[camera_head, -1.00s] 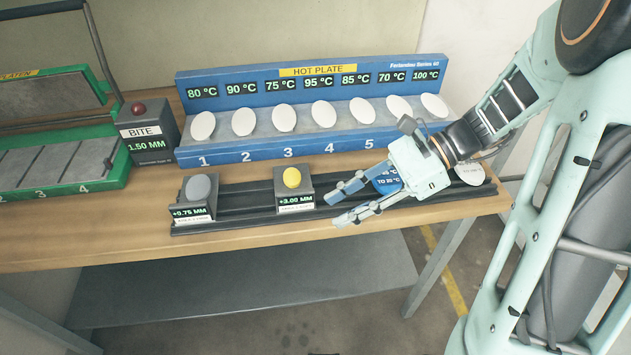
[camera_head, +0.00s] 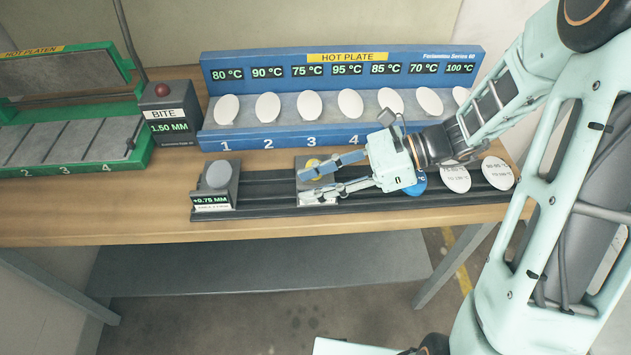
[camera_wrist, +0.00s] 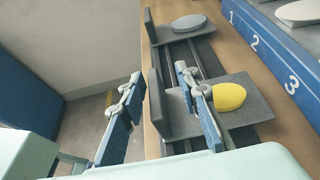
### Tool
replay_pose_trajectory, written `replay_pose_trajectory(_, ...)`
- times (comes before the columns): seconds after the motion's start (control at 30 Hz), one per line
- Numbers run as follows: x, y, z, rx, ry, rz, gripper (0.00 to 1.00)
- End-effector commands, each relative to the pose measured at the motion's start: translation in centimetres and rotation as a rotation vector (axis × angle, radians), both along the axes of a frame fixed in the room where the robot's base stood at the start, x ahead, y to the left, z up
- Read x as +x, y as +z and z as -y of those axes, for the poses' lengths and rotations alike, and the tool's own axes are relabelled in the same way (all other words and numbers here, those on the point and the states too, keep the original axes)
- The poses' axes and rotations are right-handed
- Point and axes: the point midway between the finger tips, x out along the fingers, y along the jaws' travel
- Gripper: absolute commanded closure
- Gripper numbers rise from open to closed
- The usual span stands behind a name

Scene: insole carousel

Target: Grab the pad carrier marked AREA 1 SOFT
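A grey carrier with a yellow oval pad (camera_head: 312,163) sits on the black rail (camera_head: 262,203), partly hidden behind my fingers. It also shows in the wrist view, with its upright face (camera_wrist: 157,108) and yellow pad (camera_wrist: 229,97). A second carrier, with a grey oval pad (camera_head: 217,175) and a +0.75 MM display, stands left of it on the rail. Their small labels are hidden or too small to read. My gripper (camera_head: 305,185) is open and empty at the yellow-pad carrier. In the wrist view its fingers (camera_wrist: 160,115) lie apart, with the upright face between them in the picture.
Behind the rail stands the blue hot plate (camera_head: 240,143) with several white ovals. White discs (camera_head: 497,173) and a blue disc lie at the rail's right. The BITE box (camera_head: 165,115) and green platen press (camera_head: 80,165) are at left. The front table edge is clear.

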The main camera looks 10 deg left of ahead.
Motion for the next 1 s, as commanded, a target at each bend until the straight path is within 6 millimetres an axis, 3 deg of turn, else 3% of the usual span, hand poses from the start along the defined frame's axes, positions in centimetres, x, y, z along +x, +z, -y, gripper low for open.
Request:
replay_pose_trajectory(0.33, -1.8, -2.1, -3.8, 0.000, 0.003, 0.000, 0.70)
replay_pose_trajectory(0.63, -1.9, -2.3, -4.4, 0.000, 0.001, 0.000, 0.70)
replay_pose_trajectory(0.9, -1.8, -2.3, -4.3, 0.000, 0.001, 0.000, 0.98)
replay_pose_trajectory(1.0, -1.8, -2.3, -4.3, -0.001, 0.001, 0.000, 1.00)
